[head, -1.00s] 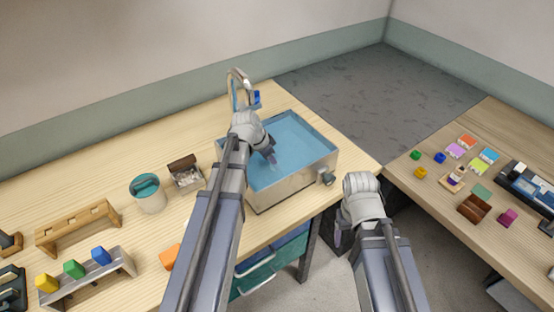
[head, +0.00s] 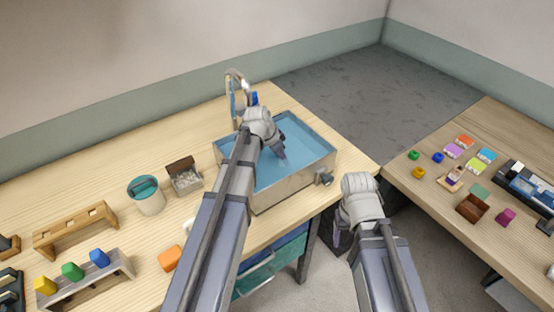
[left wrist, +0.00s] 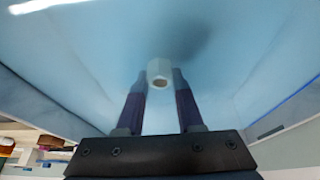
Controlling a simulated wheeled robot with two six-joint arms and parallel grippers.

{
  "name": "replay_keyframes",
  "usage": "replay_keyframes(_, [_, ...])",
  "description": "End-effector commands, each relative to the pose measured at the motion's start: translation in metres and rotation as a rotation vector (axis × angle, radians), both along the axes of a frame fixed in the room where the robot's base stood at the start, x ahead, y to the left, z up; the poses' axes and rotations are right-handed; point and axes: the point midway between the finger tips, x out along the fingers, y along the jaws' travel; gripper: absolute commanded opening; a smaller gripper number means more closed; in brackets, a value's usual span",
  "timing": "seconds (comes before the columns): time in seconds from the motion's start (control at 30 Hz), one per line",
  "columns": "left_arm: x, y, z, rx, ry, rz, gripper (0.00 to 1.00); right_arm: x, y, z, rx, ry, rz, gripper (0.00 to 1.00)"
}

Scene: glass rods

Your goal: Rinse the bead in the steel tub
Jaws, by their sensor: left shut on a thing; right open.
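The steel tub (head: 290,184) stands at the table's right end and holds blue water (head: 302,150). My left gripper (head: 282,156) points down inside the tub's outline, over or in the water; I cannot tell whether its tips are wet. The bead is hidden in the head view. My right gripper (head: 341,238) is open and low, beside the table's right edge, away from the tub.
A teal-topped pot (head: 147,196) and a small open box (head: 185,178) stand to the left. A second table (head: 440,192) on the right holds small coloured pieces.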

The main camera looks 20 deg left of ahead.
Motion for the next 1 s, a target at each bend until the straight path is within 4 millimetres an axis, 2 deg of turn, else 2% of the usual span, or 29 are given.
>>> replay_keyframes(0.37, [0.001, -0.001, 0.0, 0.0, 0.0, 0.001, 0.0, 0.0, 0.0, 0.0, 0.0, 0.0, 0.0, 0.71])
replay_keyframes(1.0, [-0.032, 0.024, 0.0, -0.001, 0.001, 0.003, 0.0, 0.0, 0.0, 0.0, 0.0, 0.0, 0.0, 0.71])
